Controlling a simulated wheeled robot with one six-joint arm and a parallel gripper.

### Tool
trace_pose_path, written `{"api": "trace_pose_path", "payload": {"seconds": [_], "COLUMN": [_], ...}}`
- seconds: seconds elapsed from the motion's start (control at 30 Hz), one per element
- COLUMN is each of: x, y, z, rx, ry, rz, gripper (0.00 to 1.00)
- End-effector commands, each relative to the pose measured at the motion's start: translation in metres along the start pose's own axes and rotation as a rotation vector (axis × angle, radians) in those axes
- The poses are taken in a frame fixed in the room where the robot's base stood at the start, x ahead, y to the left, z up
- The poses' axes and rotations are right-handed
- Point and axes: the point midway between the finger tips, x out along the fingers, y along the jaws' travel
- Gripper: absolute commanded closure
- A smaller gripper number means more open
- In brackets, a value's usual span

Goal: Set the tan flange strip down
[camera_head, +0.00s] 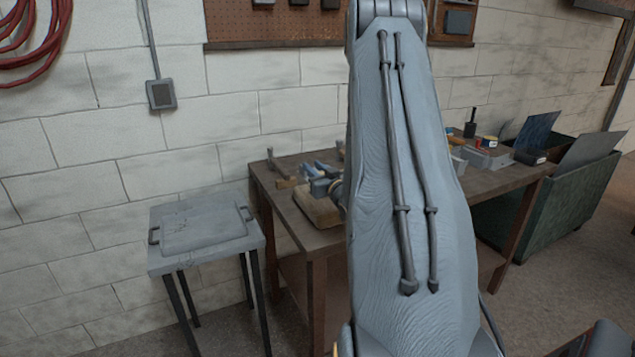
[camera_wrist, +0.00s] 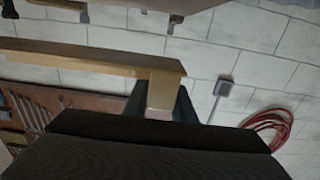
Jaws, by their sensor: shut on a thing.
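The tan flange strip (camera_wrist: 85,58) shows in the wrist view. It is a long bar running from the left edge to the middle, with a short block turned down at its right end. My gripper (camera_wrist: 160,108) is shut on that end block, one dark finger on each side. The strip is held in front of the wall, and I see nothing touching it except the fingers. In the head view my own arm fills the middle and hides the gripper and strip.
In the head view, a low grey table (camera_head: 178,264) carries a flat, handled tray (camera_head: 203,229). A wooden workbench (camera_head: 283,206) holds tools and small parts, partly behind my arm. A green bin (camera_head: 570,205) stands right. Open floor lies in front.

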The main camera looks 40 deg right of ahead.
Motion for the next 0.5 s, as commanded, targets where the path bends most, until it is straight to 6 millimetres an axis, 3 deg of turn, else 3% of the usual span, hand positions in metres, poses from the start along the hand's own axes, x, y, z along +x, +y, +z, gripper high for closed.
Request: {"api": "trace_pose_path", "payload": {"seconds": [0.5], "x": [0.000], "y": [-0.001], "z": [0.046], "rx": [0.001], "ry": [0.001], "rz": [-0.001], "gripper": [1.00]}}
